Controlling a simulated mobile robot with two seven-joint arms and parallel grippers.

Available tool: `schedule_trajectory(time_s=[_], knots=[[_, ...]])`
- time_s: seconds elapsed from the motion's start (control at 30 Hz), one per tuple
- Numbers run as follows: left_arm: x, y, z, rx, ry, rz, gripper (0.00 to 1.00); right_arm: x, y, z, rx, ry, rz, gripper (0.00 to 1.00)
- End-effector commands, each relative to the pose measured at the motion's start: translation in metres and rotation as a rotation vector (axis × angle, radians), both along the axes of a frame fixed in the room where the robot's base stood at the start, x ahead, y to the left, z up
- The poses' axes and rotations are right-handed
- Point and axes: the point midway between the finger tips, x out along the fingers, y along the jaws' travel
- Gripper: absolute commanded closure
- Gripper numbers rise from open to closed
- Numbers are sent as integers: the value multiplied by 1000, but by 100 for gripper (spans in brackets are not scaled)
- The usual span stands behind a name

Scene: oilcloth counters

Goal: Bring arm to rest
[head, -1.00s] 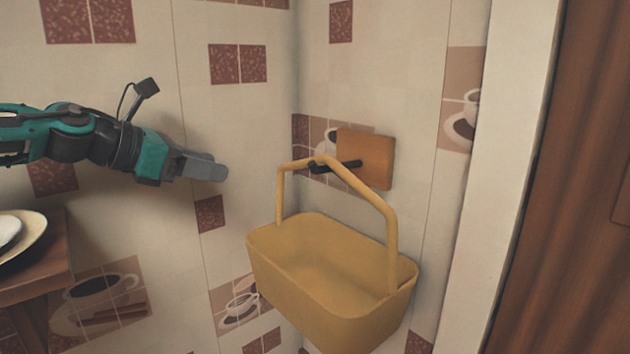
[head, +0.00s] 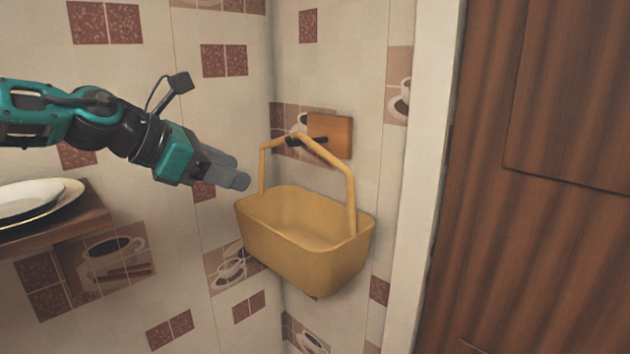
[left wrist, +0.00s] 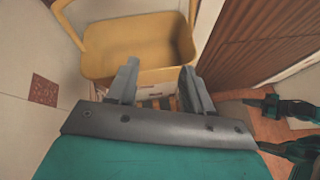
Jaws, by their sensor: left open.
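My left gripper (head: 238,173) comes in from the left in the head view, at the upper left of a yellow basket (head: 300,262). It is empty, and in the left wrist view its two fingers (left wrist: 158,84) stand apart. The basket hangs by its arched handle from a dark hook on a wooden wall plate (head: 335,135). The basket also shows in the left wrist view (left wrist: 135,50), beyond the fingers. The gripper looks apart from the basket. My right gripper does not show in the head view.
A wooden shelf (head: 92,212) with stacked plates (head: 32,200) is at the left, below my left arm. Tiled walls meet in a corner behind the basket. A brown wooden door or panel (head: 540,200) fills the right side.

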Motion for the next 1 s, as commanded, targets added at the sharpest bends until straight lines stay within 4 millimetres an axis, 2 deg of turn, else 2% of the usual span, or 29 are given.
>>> schedule_trajectory(time_s=[0.03, 0.13, 0.2, 0.37, 0.6, 0.8, 1.0], knots=[[-4, -19, -3, 34, -1, -36, 49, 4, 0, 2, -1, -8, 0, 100], [-11, -51, -10, 92, -1, -98, 49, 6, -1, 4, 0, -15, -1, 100], [-16, -62, -29, 29, 57, -100, 49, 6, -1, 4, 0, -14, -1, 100], [-29, -96, -58, -101, 171, -113, 49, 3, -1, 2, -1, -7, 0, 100], [-59, -151, -103, -360, 411, -98, 49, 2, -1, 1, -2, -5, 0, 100], [-82, -182, -128, -601, 639, -38, 49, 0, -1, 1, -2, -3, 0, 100], [-96, -195, -146, -833, 858, 57, 49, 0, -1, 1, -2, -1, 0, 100]])
